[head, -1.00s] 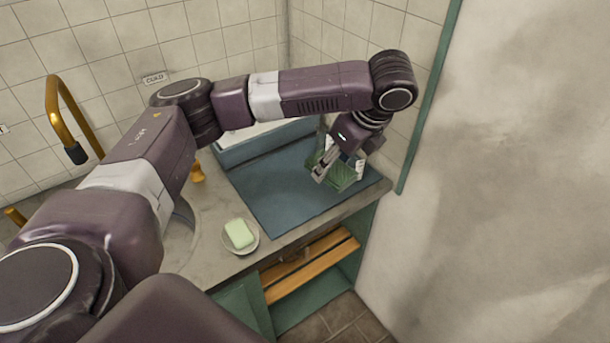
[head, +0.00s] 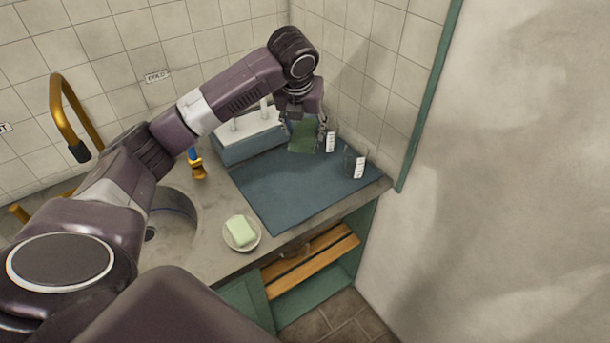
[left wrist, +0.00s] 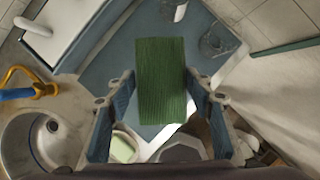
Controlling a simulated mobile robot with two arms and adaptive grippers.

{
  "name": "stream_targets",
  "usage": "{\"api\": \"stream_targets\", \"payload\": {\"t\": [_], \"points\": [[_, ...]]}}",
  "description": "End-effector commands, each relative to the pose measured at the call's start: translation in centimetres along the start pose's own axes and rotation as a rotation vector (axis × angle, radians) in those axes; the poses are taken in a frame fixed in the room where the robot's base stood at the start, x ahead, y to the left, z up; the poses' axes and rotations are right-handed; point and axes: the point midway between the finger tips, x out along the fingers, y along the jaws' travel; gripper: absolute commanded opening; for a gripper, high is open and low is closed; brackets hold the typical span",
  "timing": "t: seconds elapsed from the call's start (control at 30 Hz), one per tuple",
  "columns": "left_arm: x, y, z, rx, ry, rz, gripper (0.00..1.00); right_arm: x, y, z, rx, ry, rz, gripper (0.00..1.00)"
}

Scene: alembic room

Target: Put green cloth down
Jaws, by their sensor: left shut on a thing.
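The green cloth (head: 302,139) hangs from my left gripper (head: 304,116) over the back part of the blue mat (head: 285,195) on the counter. In the left wrist view the ribbed cloth (left wrist: 162,78) is a flat rectangle between the two fingers of my left gripper (left wrist: 160,92), which is shut on it. The head view does not clearly show whether the cloth's lower edge touches the mat. My right gripper is not in view.
Two clear glasses with white labels, one nearer (head: 354,163) and one farther (head: 331,142), stand right of the cloth. A white-topped box (head: 245,137) with pegs stands behind the mat. A soap dish (head: 254,246) and sink (head: 172,225) lie left. The mat's front is clear.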

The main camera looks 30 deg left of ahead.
Motion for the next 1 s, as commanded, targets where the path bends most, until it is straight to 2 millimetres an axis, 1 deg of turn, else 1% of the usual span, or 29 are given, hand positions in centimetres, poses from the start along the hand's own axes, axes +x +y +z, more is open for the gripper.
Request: {"api": "stream_targets", "payload": {"t": [0.03,0.1,0.3,0.4,0.5,0.67,0.9,1.0], "points": [[1.2,0.1,-0.8,0.002,0.009,0.003,0.22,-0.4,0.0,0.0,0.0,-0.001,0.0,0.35],[3.0,0.1,-1.5,0.002,0.008,0.004,0.22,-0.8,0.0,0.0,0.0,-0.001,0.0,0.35],[7.9,0.0,-3.6,0.001,0.008,0.003,0.22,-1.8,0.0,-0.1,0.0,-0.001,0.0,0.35],[10.0,-0.1,-4.4,0.0,0.007,0.001,0.22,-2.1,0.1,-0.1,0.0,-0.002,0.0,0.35],[11.4,0.0,-5.0,0.0,0.004,0.002,0.22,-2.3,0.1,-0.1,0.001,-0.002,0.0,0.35],[12.7,-0.1,-5.4,0.0,0.003,0.001,0.22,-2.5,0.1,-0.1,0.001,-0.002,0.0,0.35],[15.8,-0.1,-6.8,-0.001,0.005,0.001,0.22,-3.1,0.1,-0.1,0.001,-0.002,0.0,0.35],[16.3,0.0,-7.0,-0.001,0.002,0.001,0.22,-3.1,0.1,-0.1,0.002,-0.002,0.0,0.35]]}}
